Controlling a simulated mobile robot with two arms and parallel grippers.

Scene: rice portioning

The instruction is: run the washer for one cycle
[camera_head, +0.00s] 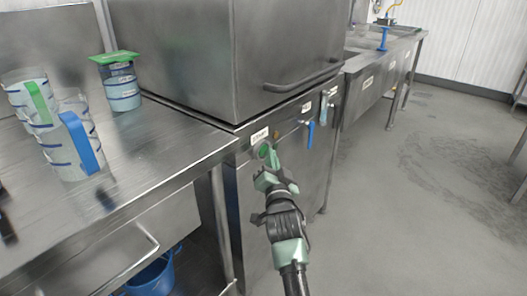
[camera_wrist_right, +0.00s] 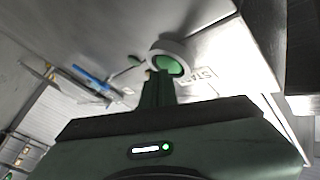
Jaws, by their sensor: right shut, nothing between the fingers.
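The washer (camera_head: 170,50) is a large steel box with a bar handle (camera_head: 303,80) low on its front; its hood is down. A green round button (camera_head: 265,149) with a pale ring sits on the front panel beside a small label. In the right wrist view the button (camera_wrist_right: 168,64) is just beyond my fingertips. My right gripper (camera_head: 271,160) is shut and empty, its tips at or very near the button; I cannot tell if they touch. My left gripper is not in view.
Clear jugs with green (camera_head: 40,103) and blue (camera_head: 82,143) handles and a green-lidded container (camera_head: 121,84) stand on the steel counter (camera_head: 130,170). A blue-handled lever (camera_head: 310,134) hangs right of the button. A blue bucket (camera_head: 152,278) is below. The floor at right is clear.

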